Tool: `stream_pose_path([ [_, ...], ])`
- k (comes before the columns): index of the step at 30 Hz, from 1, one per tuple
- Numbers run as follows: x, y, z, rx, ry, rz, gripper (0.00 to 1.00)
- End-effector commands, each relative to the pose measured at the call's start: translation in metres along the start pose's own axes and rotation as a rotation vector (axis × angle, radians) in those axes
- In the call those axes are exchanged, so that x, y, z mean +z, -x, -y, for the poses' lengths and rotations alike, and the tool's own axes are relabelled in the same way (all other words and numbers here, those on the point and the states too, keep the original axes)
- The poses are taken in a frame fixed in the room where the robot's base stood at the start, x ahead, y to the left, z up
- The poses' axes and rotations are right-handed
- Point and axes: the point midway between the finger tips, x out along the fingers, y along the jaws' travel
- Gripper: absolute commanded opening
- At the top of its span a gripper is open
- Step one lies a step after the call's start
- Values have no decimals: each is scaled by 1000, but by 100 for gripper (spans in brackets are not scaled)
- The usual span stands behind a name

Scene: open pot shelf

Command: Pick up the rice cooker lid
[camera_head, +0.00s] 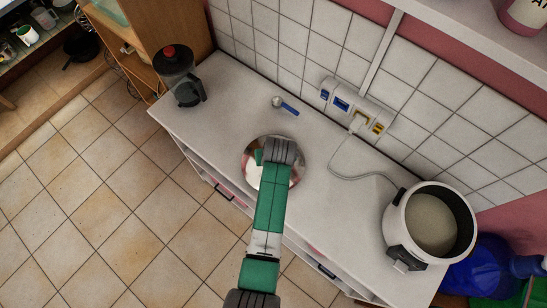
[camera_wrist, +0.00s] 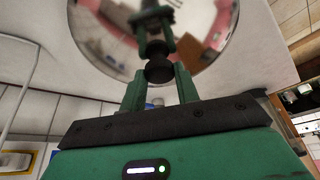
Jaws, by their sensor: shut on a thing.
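The rice cooker lid (camera_head: 250,174) is a round, mirror-like metal disc over the middle of the white counter. Its black knob (camera_wrist: 159,68) shows in the wrist view, with the shiny underlying disc (camera_wrist: 105,38) around it. My gripper (camera_wrist: 159,88) is shut on the knob, one green finger at each side. In the head view my gripper (camera_head: 272,163) covers the knob and part of the lid. I cannot tell whether the lid touches the counter. The rice cooker (camera_head: 397,225) stands open at the right end of the counter, with pale contents.
The counter (camera_head: 325,175) is clear between lid and cooker, except for a cable from the wall sockets (camera_head: 355,108). A blue-handled scoop (camera_head: 288,108) lies behind the lid. The tiled wall bounds the back.

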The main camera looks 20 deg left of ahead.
Motion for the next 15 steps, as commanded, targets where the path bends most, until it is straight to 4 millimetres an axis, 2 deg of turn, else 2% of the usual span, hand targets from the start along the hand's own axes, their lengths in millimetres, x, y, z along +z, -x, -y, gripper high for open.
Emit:
stream_pose_path([
  [2, -6, 13, 0, 1, 0, -3, 0],
  [3, 0, 17, -2, 0, -3, -1, 0],
  [8, 33, 32, -9, 0, -4, 1, 0],
  [15, 90, 63, -22, 1, -4, 1, 0],
])
